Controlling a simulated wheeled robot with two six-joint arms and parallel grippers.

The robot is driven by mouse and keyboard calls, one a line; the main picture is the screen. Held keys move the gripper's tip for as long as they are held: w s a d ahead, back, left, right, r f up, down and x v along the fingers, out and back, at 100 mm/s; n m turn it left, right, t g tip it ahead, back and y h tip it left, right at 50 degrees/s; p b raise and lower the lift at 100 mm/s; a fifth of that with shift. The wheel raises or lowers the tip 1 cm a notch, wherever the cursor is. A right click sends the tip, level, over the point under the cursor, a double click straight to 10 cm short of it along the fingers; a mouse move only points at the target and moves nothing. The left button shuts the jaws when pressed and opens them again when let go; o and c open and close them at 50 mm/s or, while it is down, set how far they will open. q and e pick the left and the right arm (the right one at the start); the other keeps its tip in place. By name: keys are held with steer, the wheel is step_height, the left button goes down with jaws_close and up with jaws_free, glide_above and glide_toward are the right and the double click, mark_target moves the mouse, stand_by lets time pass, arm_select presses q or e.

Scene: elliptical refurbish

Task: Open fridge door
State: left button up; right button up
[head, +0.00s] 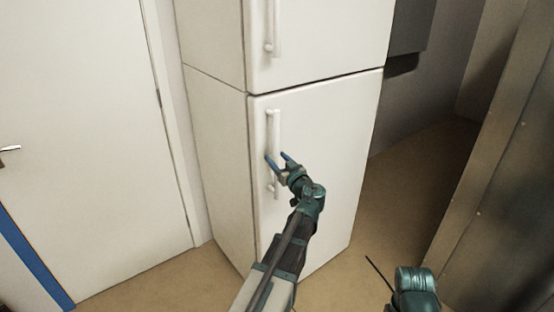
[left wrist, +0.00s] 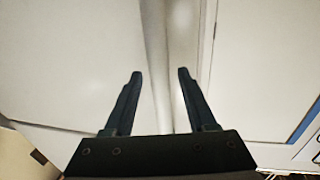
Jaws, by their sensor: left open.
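The white fridge (head: 315,200) stands in the middle of the head view with its lower door closed. The lower door has a vertical white handle (head: 273,128) near its left edge. My left gripper (head: 276,157) is open at the lower half of this handle, with its fingers pointing at it. In the left wrist view the open fingers (left wrist: 158,75) show with a pale vertical bar, likely the handle (left wrist: 183,40), between them. I cannot tell whether the fingers touch it. My right gripper is not in view; only part of my right arm shows at the bottom right.
The upper fridge door (head: 330,35) is closed and has its own handle (head: 272,25). A white room door (head: 90,120) stands at the left. A brown metal panel (head: 500,170) stands at the right. Open floor (head: 400,190) lies between the fridge and that panel.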

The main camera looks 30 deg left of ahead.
arm_select(q)
steer(key=shift+w+a, duration=0.15)
steer(key=shift+a, duration=0.1)
jaws_close()
stand_by(1.4)
